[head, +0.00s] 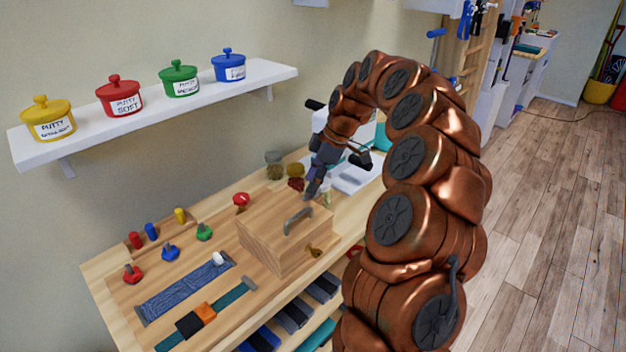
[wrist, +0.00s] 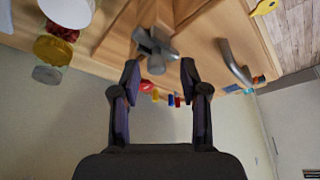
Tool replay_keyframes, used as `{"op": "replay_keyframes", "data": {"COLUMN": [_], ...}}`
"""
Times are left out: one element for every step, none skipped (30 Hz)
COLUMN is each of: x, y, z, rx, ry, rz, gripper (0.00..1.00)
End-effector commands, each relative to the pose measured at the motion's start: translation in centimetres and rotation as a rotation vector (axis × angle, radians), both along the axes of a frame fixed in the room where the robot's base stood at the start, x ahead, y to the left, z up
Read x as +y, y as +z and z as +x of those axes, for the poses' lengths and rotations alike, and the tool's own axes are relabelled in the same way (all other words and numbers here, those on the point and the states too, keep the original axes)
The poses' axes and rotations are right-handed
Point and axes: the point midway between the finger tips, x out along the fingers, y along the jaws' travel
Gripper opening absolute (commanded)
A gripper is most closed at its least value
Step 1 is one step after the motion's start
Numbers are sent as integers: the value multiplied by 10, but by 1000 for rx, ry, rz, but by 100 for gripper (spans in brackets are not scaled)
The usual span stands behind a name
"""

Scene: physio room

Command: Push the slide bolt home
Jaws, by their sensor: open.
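A wooden box (head: 270,228) stands on the bench with a grey arched handle (head: 298,218) on it and a brass turn piece (head: 313,250) on its front side. In the wrist view a grey metal fitting (wrist: 153,48), which looks like the slide bolt, sits on the wood beyond my fingertips. How far its bolt is slid I cannot tell. My gripper (wrist: 158,75) is open and empty, with the fitting showing between and just past its fingers. In the head view my gripper (head: 313,190) is at the box's far right end and hides the fitting.
The handle (wrist: 235,62) is to the right in the wrist view. Jars (head: 274,165) stand behind the gripper. A red knob (head: 240,200), coloured pegs and a blue strap board (head: 185,288) lie left of the box. A shelf (head: 160,105) with putty pots hangs above.

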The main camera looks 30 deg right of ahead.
Motion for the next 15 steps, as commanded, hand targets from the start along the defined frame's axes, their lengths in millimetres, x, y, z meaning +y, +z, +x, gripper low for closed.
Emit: {"op": "replay_keyframes", "data": {"x": [-1, -2, -4, -5, -6, -8, -9, -11, -13, -15, -16, -18, -20, -21, -22], "y": [2, 5, 8, 11, 15, 20, 24, 29, 34, 38, 43, 49, 53, 57, 61], "z": [0, 0, 0, 0, -1, -2, -3, -4, -5, -6, -7, -8, -9, -9, -10], "rx": [-2, -3, -4, -5, -6, -4, -3, -4, -4, -4, -4, -3, -4, -4, -3], "ry": [-1, -2, -2, -2, -3, -2, -2, -1, -1, -2, -2, -2, -2, -1, -2], "rz": [-1, -2, -2, -3, -3, -2, -2, -2, -3, -3, -3, -3, -3, -3, -3], "gripper": [44, 44, 44, 44, 44, 44, 44, 44, 44, 44, 44, 44, 44, 44, 44]}}
